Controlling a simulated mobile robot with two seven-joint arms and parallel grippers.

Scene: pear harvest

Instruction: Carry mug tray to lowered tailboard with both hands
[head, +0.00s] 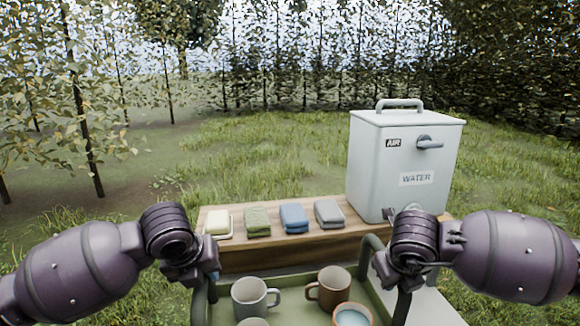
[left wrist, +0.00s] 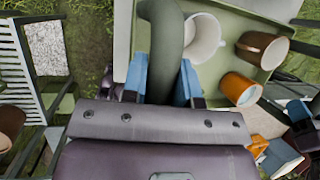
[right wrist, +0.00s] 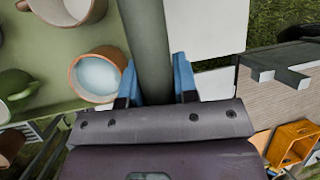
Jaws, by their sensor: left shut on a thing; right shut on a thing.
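The green mug tray (head: 292,290) is at the bottom of the head view, its near part cut off by the frame. It carries several mugs, including a white mug (head: 250,297), a brown mug (head: 333,287) and a tan cup with a pale inside (head: 352,314). A green mug (right wrist: 14,92) shows in the right wrist view. My left gripper (left wrist: 163,80) is shut on the tray's left handle (left wrist: 168,35). My right gripper (right wrist: 157,82) is shut on the right handle (right wrist: 146,35). I cannot clearly identify the lowered tailboard.
A wooden bench (head: 270,255) stands beyond the tray. Grass and trees lie behind. An orange crate (right wrist: 290,143) shows in the right wrist view.

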